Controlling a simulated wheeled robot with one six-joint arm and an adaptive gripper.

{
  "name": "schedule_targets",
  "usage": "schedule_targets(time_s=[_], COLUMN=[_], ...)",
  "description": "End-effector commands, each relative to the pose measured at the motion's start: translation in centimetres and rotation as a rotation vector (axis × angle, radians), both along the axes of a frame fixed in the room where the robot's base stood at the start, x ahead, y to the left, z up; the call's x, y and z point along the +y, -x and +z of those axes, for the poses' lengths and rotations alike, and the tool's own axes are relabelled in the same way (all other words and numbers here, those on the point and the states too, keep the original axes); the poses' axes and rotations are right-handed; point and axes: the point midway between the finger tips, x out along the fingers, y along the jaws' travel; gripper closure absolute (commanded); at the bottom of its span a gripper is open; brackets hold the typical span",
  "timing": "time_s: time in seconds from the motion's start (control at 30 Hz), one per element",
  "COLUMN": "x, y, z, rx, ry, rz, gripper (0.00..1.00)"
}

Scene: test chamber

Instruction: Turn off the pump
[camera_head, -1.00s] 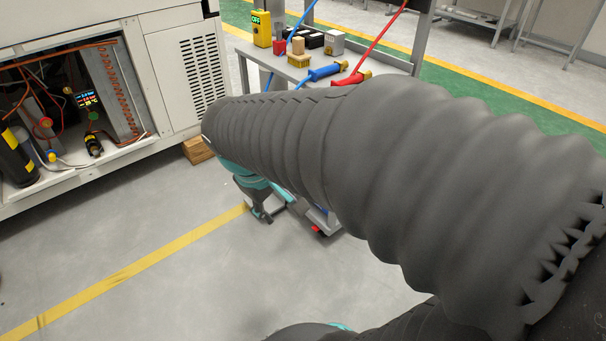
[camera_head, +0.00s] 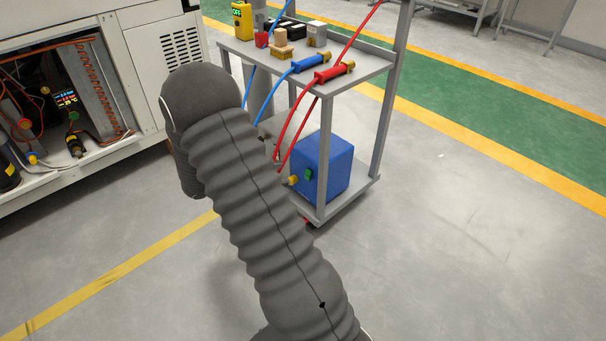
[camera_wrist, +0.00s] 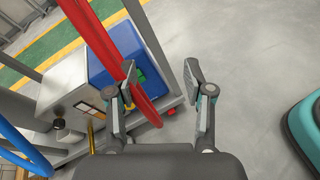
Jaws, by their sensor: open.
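The pump is a blue box (camera_head: 321,168) on the lower shelf of the cart, with a green switch (camera_head: 309,174) on its left face. In the wrist view the blue pump (camera_wrist: 100,62) lies beyond my left finger, partly covered by a red hose. A bit of the green switch (camera_wrist: 140,77) shows there beside the red hose. My gripper (camera_wrist: 160,80) is open, its two fingers apart with nothing held between them. The red hose passes close to the left finger; I cannot tell whether they touch. My gripper is hidden behind my arm in the head view.
The cart (camera_head: 372,70) carries a blue valve (camera_head: 311,63), a red valve (camera_head: 334,73) and a yellow meter (camera_head: 242,20) on top. An open machine cabinet (camera_head: 60,95) stands left. The floor right of the cart is clear.

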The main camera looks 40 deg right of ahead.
Motion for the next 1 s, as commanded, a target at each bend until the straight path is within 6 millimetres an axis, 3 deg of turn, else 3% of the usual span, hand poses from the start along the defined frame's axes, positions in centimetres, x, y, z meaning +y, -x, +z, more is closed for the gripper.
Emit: schedule_targets(time_s=[0.03,0.2,0.43,0.53,0.73,1.0], x=[-0.4,-1.2,-1.4,-1.4,-2.3,-6.8], y=[-0.8,-3.3,-5.2,-5.5,-5.7,-6.0], z=[-1.9,-7.0,-12.4,-13.6,-14.1,-14.1], rx=[0.050,0.188,0.305,0.329,0.340,0.339], ry=[0.032,0.140,0.235,0.255,0.265,0.262], rz=[0.033,0.154,0.279,0.306,0.319,0.315], gripper=[0.48,0.48,0.48,0.48,0.48,0.48])
